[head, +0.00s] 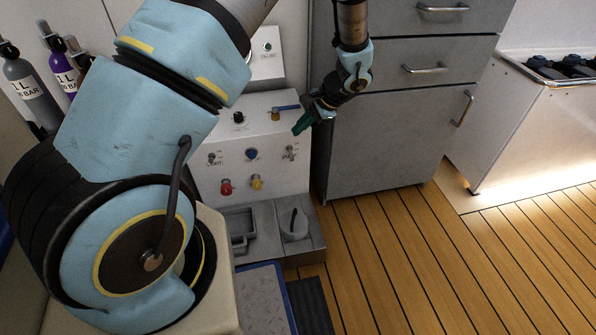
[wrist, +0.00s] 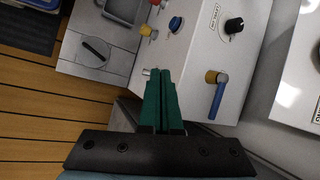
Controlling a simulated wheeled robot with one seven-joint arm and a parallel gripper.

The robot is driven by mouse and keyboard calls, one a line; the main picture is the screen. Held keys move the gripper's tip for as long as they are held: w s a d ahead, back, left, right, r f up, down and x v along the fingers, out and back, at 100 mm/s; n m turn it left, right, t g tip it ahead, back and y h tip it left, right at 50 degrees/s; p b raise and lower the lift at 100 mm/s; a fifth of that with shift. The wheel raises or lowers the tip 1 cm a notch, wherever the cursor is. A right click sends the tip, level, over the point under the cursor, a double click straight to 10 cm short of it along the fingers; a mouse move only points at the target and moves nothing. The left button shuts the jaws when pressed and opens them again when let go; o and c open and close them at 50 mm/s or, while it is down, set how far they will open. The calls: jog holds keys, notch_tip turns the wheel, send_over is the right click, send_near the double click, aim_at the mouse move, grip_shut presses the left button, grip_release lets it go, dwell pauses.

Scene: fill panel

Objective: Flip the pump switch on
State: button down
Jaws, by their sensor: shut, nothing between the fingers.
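The white fill panel (head: 272,133) stands left of the grey drawers in the head view. Its front has a small metal toggle switch (head: 290,152) at the right and another metal toggle (head: 212,158) at the left. Their small labels are too blurred to read surely. My gripper (head: 298,129), with green fingers, is just above the right toggle, pointing down and left. In the wrist view my gripper (wrist: 159,71) is shut and empty. A metal toggle tip (wrist: 149,71) shows right beside the left fingertip; its base is hidden, and I cannot tell whether they touch.
A blue lever valve (wrist: 217,95) lies right of the fingers. A black knob (wrist: 234,25) and blue button (wrist: 176,24) are on the panel. Red (head: 226,186) and yellow (head: 257,182) fittings sit low on its front. Drawers (head: 410,110) stand close at the right.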

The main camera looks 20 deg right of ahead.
jog(key=m+t+b, duration=0.2)
jog(key=b, duration=0.1)
send_near(291, 155)
jog(key=d, duration=0.2)
jog(key=shift+s+d+f+p, duration=0.15)
jog(key=shift+s+f+p, duration=0.1)
jog(key=shift+s+p, duration=0.05)
jog(key=shift+f, duration=0.1)
jog(key=b+x, duration=0.2)
jog(key=x, duration=0.8)
jog(key=shift+s+r+g+p, duration=0.1)
jog(key=shift+r+g+p, duration=0.1)
jog(key=shift+g+p, duration=0.1)
